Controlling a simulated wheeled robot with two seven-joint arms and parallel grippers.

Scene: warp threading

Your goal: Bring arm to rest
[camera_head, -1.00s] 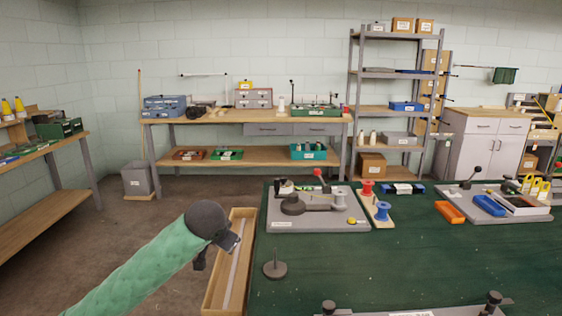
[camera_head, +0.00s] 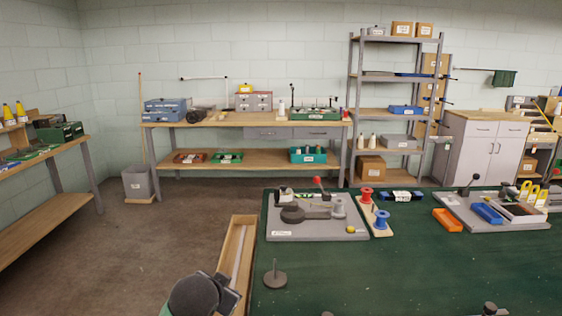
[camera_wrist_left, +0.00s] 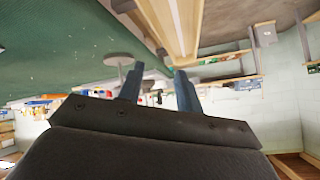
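My left arm comes in at the bottom edge of the head view, with only its dark wrist and gripper (camera_head: 230,299) showing low, beside the near end of the wooden trough. In the left wrist view, the two blue-grey fingers of that gripper (camera_wrist_left: 158,88) stand apart with nothing between them. The green worktable (camera_head: 400,265) lies to the right of the gripper in the head view.
A wooden trough (camera_head: 236,250) runs along the table's left edge, close to my left gripper. A dark round-based peg (camera_head: 275,276) stands on the table near that edge. A grey board with a red-knobbed lever (camera_head: 318,233) lies farther back. The floor at left is clear.

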